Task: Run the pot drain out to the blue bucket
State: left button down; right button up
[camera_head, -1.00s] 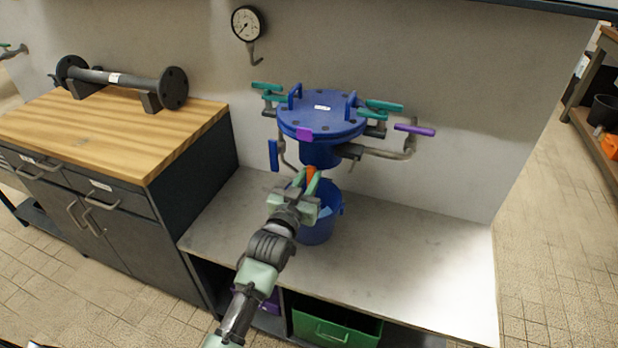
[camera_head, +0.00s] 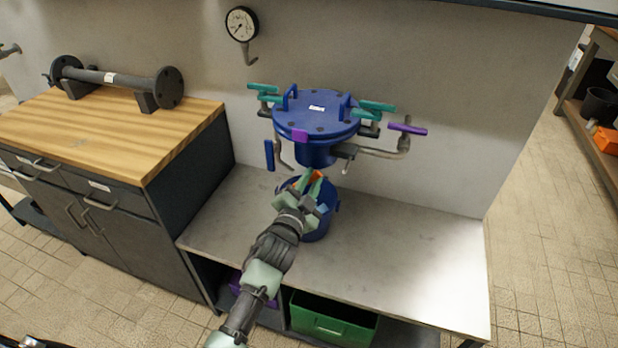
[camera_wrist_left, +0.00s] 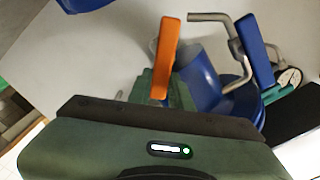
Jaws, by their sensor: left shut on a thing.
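The blue pot (camera_head: 316,118) with its bolted lid hangs in front of the back wall. The blue bucket (camera_head: 318,228) stands on the grey bench below it, partly hidden by my left gripper. My left gripper (camera_head: 312,183) is shut on an orange handle (camera_head: 318,175) under the pot, just above the bucket's rim. The orange handle also shows in the left wrist view (camera_wrist_left: 165,55), pointing up in the picture. A blue lever (camera_wrist_left: 255,50) on a bent pipe shows to its right there. The drain outlet is hidden. My right gripper is out of view.
Teal levers (camera_head: 375,107) and a purple lever (camera_head: 408,129) stick out around the pot. A pressure gauge (camera_head: 241,24) is on the wall. A wooden-topped cabinet (camera_head: 130,125) stands left. The bench's right part is clear; a green bin (camera_head: 330,322) sits beneath.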

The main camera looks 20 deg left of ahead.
pick_arm(q)
jog(key=m, duration=0.3)
jog(key=f+m+b, duration=0.1)
jog(key=m, duration=0.2)
jog(key=d+f+m, duration=0.1)
jog(key=m, duration=0.2)
jog(key=shift+b, duration=0.3)
jog(key=shift+a+m, duration=0.1)
jog(key=shift+m, duration=0.2)
jog(key=c, duration=1.3)
grip_release()
jog(key=shift+s, duration=0.15)
jog(key=s, duration=0.7)
jog(key=shift+s+a, duration=0.1)
jog(key=shift+s, duration=0.2)
